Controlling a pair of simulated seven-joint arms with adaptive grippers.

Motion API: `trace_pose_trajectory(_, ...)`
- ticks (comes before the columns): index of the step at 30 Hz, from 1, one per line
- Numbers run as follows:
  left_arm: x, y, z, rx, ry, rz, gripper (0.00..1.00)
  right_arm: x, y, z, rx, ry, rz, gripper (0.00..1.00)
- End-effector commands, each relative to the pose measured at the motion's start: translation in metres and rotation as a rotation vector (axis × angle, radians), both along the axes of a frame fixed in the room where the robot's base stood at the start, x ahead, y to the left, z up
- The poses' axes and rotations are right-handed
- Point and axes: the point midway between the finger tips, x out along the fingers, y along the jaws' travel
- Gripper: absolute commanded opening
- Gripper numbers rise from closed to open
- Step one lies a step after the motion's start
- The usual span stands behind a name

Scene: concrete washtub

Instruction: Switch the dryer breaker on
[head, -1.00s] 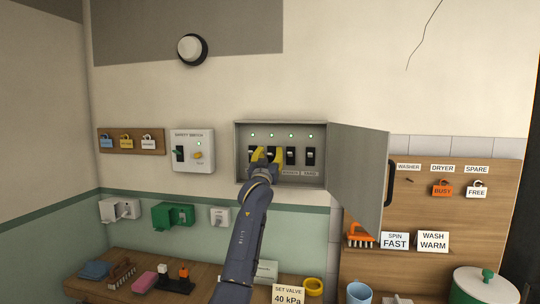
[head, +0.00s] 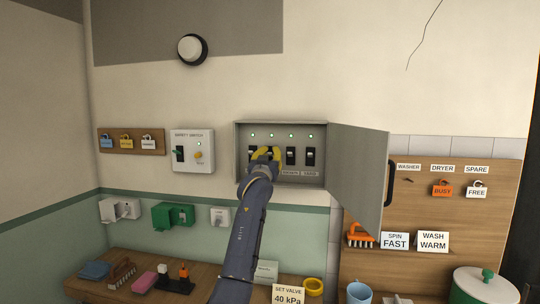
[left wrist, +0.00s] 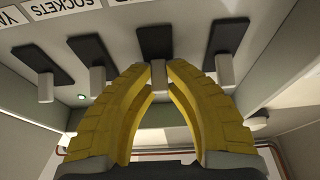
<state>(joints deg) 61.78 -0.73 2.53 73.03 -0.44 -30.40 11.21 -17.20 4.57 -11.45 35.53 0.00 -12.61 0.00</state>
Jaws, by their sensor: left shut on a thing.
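The grey breaker box (head: 238,160) on the wall stands open, with a row of black breakers inside and small green lights above them. My left gripper (head: 266,154) reaches into its left half, over the second breaker from the left. In the left wrist view its yellow fingertips (left wrist: 158,72) are shut on that breaker's pale toggle (left wrist: 158,78). The label of this breaker is hidden by the gripper, so I cannot read it. Neighbouring toggles (left wrist: 225,70) are free on both sides. My right gripper is in neither view.
The box's door (head: 357,175) is swung open to the right. A safety switch (head: 192,150) is on the wall at left. A tagged board (head: 465,215) hangs at right. Below is a wooden shelf (head: 130,290) with brushes, sponge and signs.

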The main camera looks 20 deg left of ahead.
Motion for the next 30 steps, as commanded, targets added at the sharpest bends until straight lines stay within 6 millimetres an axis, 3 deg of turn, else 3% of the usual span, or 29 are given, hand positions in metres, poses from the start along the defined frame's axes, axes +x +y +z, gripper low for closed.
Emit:
trace_pose_trajectory(20,0.0011,0.0006,0.0039,-0.009,0.107,0.000,0.00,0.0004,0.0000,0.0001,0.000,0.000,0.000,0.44)
trace_pose_trajectory(21,0.0011,0.0006,0.0039,-0.009,0.107,0.000,0.19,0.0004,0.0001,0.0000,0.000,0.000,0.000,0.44)
trace_pose_trajectory(24,0.0012,0.0005,0.0036,-0.009,0.107,0.000,0.30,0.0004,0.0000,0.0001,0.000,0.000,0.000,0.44)
trace_pose_trajectory(26,0.0011,0.0004,0.0034,-0.009,0.107,0.000,0.37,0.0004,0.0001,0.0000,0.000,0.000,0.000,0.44)
trace_pose_trajectory(30,0.0012,0.0003,0.0032,-0.009,0.108,0.000,0.38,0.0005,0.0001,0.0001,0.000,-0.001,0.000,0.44)
